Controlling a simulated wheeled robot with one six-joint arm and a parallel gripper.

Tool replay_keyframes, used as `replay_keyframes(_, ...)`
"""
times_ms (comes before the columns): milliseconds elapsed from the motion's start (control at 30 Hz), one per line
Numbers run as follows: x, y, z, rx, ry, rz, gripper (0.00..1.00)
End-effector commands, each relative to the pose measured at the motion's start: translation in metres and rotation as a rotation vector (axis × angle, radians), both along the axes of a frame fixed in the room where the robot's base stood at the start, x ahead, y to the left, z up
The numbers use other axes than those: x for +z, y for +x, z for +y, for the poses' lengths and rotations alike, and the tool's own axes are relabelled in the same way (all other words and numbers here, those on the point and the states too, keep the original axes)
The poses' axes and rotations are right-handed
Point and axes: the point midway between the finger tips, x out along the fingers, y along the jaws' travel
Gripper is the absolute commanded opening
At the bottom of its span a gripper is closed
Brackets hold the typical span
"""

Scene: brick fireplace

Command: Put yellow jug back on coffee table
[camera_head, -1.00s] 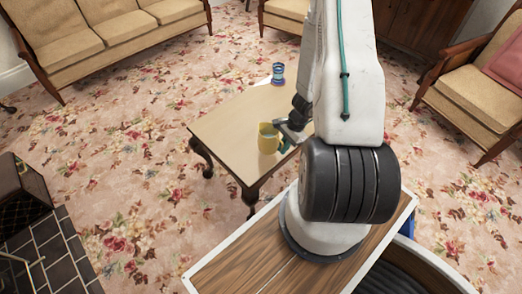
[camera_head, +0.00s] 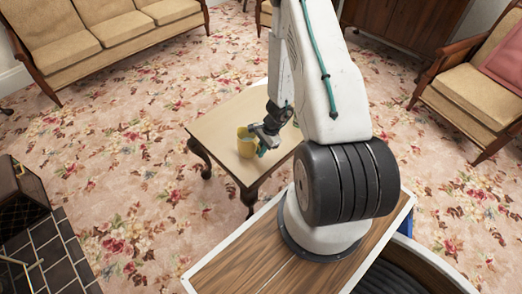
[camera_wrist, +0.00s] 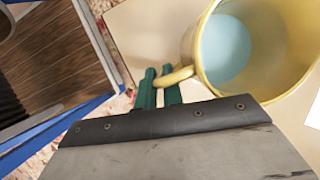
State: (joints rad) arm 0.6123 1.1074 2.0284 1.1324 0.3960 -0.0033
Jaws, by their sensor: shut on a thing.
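The yellow jug (camera_head: 246,143) is at the coffee table, over its near left part in the head view. In the wrist view the jug (camera_wrist: 204,72) fills the upper right, and its pale blue inside shows. My gripper (camera_head: 264,143) is at the jug's right side. In the wrist view my gripper's green fingers (camera_wrist: 160,88) are shut on the jug's handle. The coffee table (camera_head: 215,128) has a pale wooden top and dark curved legs. I cannot tell whether the jug's base touches the tabletop.
A beige sofa (camera_head: 105,40) stands at the back left and a beige armchair (camera_head: 465,105) at the right. A dark cabinet (camera_head: 410,25) is at the back. Flowered carpet (camera_head: 110,150) is open to the left of the table.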

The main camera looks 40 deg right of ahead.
Motion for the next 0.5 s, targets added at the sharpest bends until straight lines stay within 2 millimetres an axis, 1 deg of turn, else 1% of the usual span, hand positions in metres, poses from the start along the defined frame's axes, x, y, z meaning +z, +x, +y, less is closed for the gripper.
replay_keyframes(167, -0.0026, 0.0001, -0.0001, 0.000, 0.000, 0.000, 0.00)
replay_keyframes(200, -0.0027, 0.0001, -0.0002, 0.000, 0.000, 0.000, 0.17)
replay_keyframes(233, -0.0025, 0.0000, -0.0001, 0.000, 0.000, 0.000, 0.25)
replay_keyframes(267, -0.0025, 0.0000, -0.0002, 0.000, 0.000, 0.000, 0.30)
replay_keyframes(500, -0.0022, -0.0001, -0.0001, 0.000, 0.000, 0.000, 0.30)
